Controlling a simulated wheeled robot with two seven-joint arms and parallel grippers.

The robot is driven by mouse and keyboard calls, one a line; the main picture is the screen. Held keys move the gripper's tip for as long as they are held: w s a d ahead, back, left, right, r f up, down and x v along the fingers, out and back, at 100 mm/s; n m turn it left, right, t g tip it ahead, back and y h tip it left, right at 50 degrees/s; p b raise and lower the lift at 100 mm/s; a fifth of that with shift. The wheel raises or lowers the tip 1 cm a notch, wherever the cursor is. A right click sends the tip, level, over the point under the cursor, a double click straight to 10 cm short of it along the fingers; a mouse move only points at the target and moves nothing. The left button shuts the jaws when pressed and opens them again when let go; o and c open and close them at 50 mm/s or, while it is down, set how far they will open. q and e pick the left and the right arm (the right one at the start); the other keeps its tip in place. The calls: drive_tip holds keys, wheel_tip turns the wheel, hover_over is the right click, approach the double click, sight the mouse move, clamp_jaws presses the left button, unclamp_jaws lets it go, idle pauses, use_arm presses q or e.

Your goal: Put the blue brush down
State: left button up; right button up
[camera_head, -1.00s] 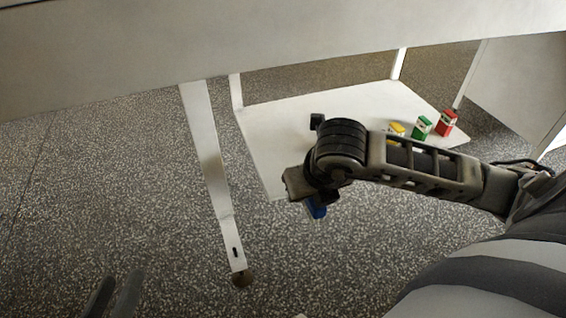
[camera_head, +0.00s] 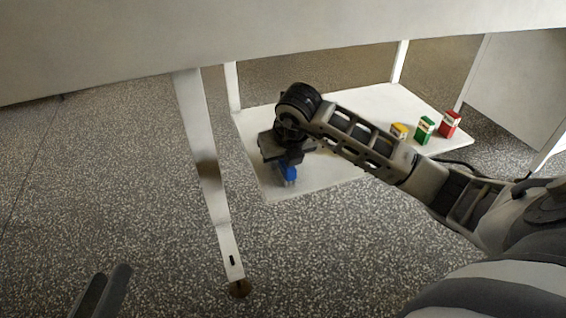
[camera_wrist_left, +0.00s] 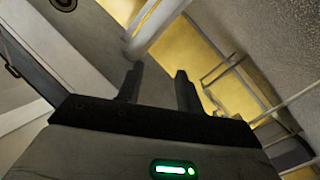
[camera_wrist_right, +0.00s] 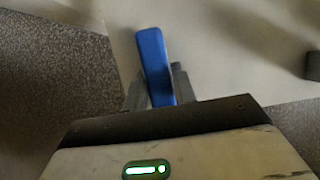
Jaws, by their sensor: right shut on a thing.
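The blue brush (camera_head: 289,173) shows below my right gripper (camera_head: 284,158) in the head view, over the near left corner of the white low shelf (camera_head: 315,178). In the right wrist view the brush (camera_wrist_right: 152,55) stands between the two fingers of my right gripper (camera_wrist_right: 157,88), which is shut on it. Whether the brush touches the shelf I cannot tell; its far end is partly hidden. My left gripper (camera_head: 112,280) is at the lower left of the head view, away from the shelf. Its fingers (camera_wrist_left: 158,85) are apart and empty in the left wrist view.
A yellow box (camera_head: 400,131), a green box (camera_head: 425,128) and a red box (camera_head: 450,122) stand at the shelf's right. A white leg (camera_head: 208,170) rises left of the shelf. A large white panel (camera_head: 280,35) overhangs it. A dark object (camera_wrist_right: 312,65) lies right of the brush.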

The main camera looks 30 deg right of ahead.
use_arm(q)
drive_tip(key=shift+r+t, duration=0.3)
drive_tip(key=shift+r, duration=0.15)
use_arm(e)
drive_tip(key=o, duration=1)
use_arm(q)
drive_tip(key=shift+w, duration=0.1)
